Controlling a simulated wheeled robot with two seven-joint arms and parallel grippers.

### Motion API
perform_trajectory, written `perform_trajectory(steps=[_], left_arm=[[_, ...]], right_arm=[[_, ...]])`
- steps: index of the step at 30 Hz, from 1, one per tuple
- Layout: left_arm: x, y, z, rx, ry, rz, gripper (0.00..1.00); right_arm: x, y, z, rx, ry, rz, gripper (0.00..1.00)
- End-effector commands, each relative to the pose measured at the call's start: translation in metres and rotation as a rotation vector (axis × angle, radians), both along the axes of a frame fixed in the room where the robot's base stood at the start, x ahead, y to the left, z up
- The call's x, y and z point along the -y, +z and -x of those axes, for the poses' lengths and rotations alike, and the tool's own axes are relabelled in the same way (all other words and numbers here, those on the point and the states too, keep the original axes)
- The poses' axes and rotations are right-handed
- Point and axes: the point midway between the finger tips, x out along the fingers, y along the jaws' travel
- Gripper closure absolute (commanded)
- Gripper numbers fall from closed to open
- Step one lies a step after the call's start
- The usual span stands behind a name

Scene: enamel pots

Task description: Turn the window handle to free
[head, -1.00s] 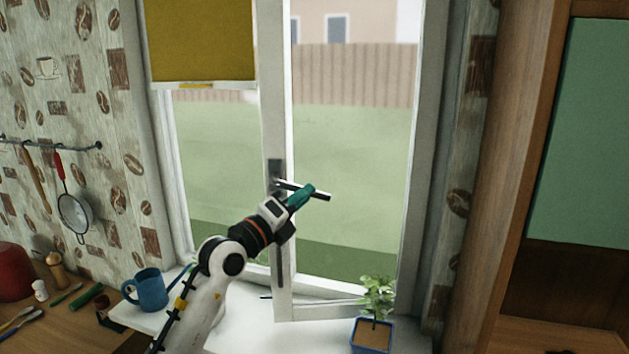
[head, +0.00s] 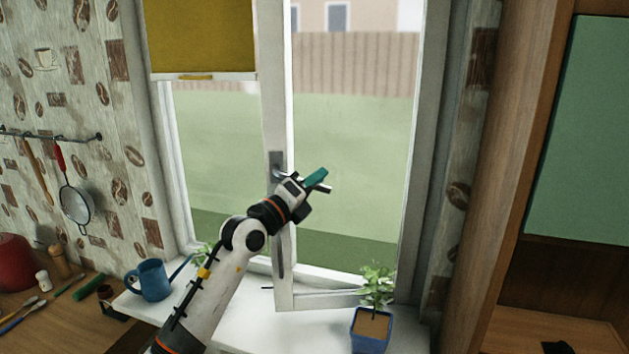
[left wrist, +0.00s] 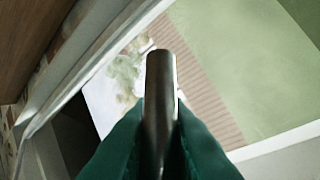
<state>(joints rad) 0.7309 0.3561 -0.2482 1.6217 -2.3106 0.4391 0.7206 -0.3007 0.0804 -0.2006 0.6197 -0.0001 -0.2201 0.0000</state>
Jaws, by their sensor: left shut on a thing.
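The window handle (head: 284,171) is a metal lever on a dark plate on the window's middle frame. It points to the right, close to horizontal and tilted slightly down. My left gripper (head: 314,182), with green fingers, is at the lever's outer part and shut on it; the fingers and my wrist hide part of it. In the left wrist view, the handle (left wrist: 160,95) stands as a grey metal bar between the two green fingers (left wrist: 160,150). The window sash (head: 283,240) stands in front of the lawn outside. My right gripper is not in view.
A blue potted plant (head: 371,328) stands on the white sill (head: 270,325) at the right. A yellow blind (head: 200,40) hangs over the left pane. A wooden cabinet (head: 530,120) stands at the right.

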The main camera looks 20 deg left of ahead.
Motion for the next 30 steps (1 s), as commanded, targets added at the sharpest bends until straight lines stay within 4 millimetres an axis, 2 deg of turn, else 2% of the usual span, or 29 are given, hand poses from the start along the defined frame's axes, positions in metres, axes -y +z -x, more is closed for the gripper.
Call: perform_trajectory(steps=[5,14,25,26,27,30], left_arm=[[0.001,0.005,0.000,0.021,-0.004,0.069,1.00],[0.001,0.025,0.000,0.109,-0.003,0.303,1.00],[-0.001,0.028,0.000,0.125,0.000,0.334,1.00],[-0.001,0.028,0.000,0.125,0.000,0.334,0.82],[-0.001,0.028,0.000,0.124,-0.001,0.333,0.77],[-0.001,0.028,0.000,0.124,0.000,0.332,0.77]], right_arm=[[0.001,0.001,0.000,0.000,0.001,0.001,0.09],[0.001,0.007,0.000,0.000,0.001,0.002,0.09],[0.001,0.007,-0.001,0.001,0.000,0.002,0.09],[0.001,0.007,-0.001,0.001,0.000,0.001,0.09],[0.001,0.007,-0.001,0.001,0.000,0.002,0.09],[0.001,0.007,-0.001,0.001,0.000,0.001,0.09]])
